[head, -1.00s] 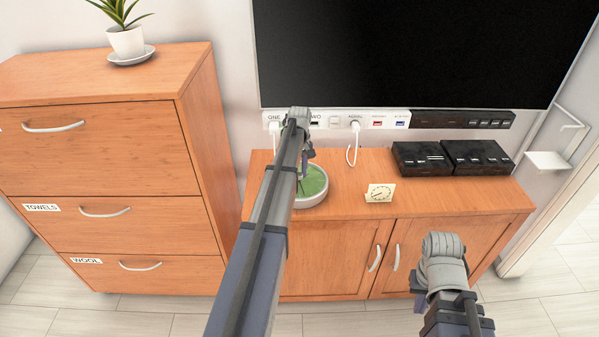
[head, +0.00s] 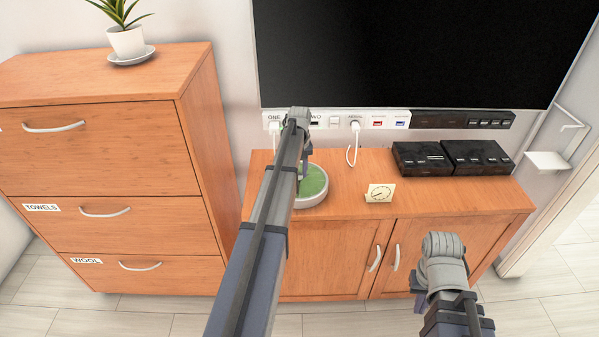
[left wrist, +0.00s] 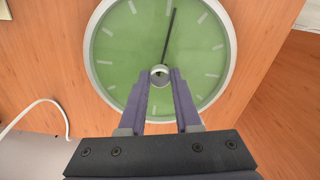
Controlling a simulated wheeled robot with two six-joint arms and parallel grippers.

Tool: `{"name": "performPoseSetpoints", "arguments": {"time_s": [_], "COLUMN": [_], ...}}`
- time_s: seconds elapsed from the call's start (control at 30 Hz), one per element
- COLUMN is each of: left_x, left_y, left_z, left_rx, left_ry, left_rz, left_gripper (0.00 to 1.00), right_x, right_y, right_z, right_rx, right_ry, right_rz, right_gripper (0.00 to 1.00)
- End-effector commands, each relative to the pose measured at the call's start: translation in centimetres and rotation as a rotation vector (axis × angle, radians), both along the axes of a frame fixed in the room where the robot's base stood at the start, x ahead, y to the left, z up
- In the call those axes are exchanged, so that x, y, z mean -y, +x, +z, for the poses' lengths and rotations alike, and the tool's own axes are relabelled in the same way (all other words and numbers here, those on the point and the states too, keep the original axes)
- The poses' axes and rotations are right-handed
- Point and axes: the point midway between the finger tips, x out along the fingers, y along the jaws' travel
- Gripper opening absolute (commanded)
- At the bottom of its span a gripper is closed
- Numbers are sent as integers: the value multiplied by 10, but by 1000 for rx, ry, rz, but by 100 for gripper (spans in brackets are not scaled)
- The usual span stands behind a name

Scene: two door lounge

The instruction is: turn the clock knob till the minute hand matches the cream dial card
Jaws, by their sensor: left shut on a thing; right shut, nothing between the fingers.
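The clock (head: 312,190) lies face up on the low cabinet, with a green dial and pale rim, partly hidden by my left arm. In the left wrist view its green face (left wrist: 125,50) shows pale marks and one dark hand (left wrist: 169,35), pointing up and slightly right. My left gripper (left wrist: 160,80) is shut on the small round knob (left wrist: 160,73) at the dial's centre; it also shows in the head view (head: 305,168). The cream dial card (head: 380,193) stands right of the clock; its drawn hand is too small to read surely. My right gripper (head: 419,302) is shut and empty, before the cabinet.
Two black boxes (head: 450,158) stand at the cabinet's back right. A white socket strip (head: 335,122) with hanging cables is on the wall behind, below a large black screen (head: 420,50). A tall drawer unit (head: 110,150) stands left. The cabinet top around the card is clear.

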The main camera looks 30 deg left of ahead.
Motion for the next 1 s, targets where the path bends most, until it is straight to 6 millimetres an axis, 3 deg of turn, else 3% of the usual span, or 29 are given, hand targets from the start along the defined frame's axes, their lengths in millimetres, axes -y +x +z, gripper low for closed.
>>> {"name": "performPoseSetpoints", "arguments": {"time_s": [0.6,1.0], "left_x": [-1,-1], "left_y": [0,0], "left_z": [0,0], "left_rx": [0,0], "left_ry": [0,0], "left_rz": [-577,-850], "left_gripper": [0,0], "right_x": [0,0], "right_y": [0,0], "right_z": [0,0], "right_rx": [0,0], "right_ry": [0,0], "right_rz": [0,0], "right_gripper": [0,0]}}
